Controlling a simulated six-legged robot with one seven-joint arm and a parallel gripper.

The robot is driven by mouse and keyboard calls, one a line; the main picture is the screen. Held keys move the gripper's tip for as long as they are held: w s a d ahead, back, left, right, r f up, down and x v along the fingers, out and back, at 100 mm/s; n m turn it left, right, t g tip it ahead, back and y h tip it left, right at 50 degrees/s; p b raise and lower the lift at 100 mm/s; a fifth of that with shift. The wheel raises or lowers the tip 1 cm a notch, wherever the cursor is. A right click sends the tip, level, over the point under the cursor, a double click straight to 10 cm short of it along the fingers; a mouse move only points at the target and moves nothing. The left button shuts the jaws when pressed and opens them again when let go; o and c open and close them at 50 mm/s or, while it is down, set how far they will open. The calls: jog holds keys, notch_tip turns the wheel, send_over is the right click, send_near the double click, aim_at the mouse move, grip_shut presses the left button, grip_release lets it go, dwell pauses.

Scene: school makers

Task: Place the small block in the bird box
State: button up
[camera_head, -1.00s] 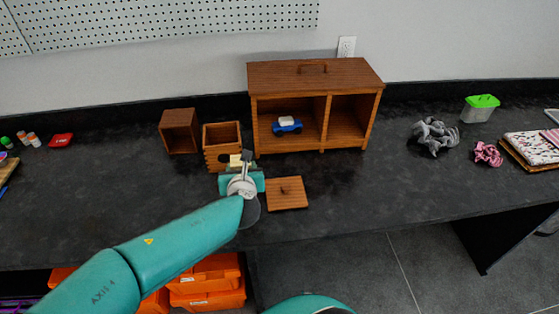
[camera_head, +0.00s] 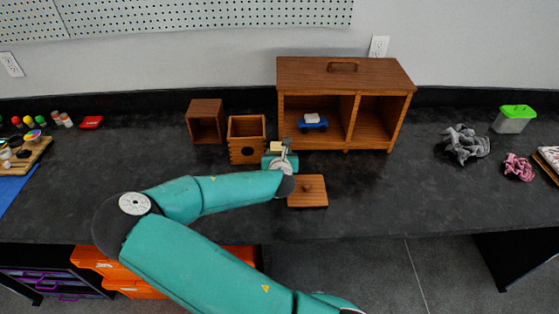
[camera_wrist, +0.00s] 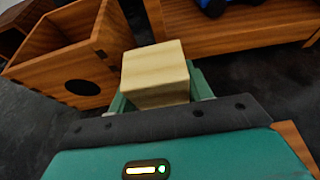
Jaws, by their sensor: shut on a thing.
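The small block (camera_wrist: 155,75) is pale wood and sits between the fingers of my gripper (camera_wrist: 160,92) in the wrist view. In the head view the block (camera_head: 277,148) shows at the tip of my gripper (camera_head: 279,154). The bird box (camera_head: 247,139) is an open-topped wooden box with a dark round hole in its front. It stands just left of my gripper, and the block is outside it. In the wrist view the bird box (camera_wrist: 65,62) is at the upper left, with its open top partly in view. My fingers are partly hidden by the block.
A square wooden lid (camera_head: 308,191) with a knob lies right of my gripper. A wooden cabinet (camera_head: 345,74) holding a blue toy car (camera_head: 312,123) stands behind it. A smaller open wooden box (camera_head: 205,121) is left of the bird box. The left middle of the bench is clear.

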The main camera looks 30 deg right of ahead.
jog(key=shift+w+d+f, duration=0.15)
jog(key=shift+f, duration=0.1)
jog(key=shift+w+d+f, duration=0.1)
jog(key=shift+f, duration=1.5)
jog(key=shift+f, duration=0.15)
jog(key=o, duration=0.7)
